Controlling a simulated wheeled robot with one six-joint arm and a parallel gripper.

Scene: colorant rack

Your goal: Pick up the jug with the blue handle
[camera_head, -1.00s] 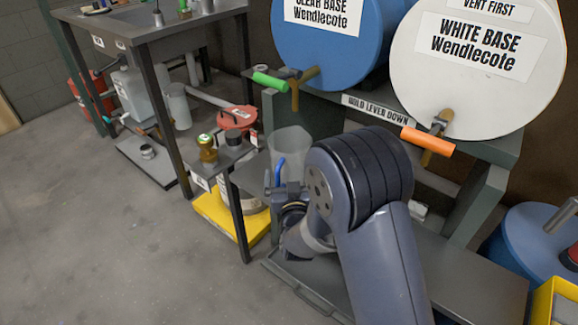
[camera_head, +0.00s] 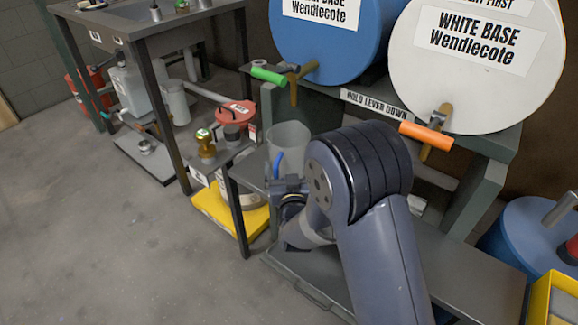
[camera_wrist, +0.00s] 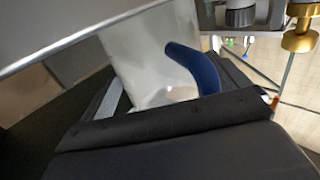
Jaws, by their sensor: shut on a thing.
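The clear jug (camera_head: 290,138) with a blue handle (camera_head: 279,163) stands upright in front of the blue drum, below its green lever. In the wrist view the jug's pale wall (camera_wrist: 135,50) and curved blue handle (camera_wrist: 195,66) show close beyond the dark fingers. My gripper (camera_head: 283,184) is shut on the handle's lower part, on the near side of the jug. In the wrist view the dark gripper (camera_wrist: 175,118) hides the lower handle and part of the jug. Whether the jug's base touches a surface is hidden.
A blue drum (camera_head: 320,50) with green lever (camera_head: 269,75) and a white drum (camera_head: 470,85) with orange lever (camera_head: 426,136) hang over the area. Open floor (camera_head: 100,240) lies left.

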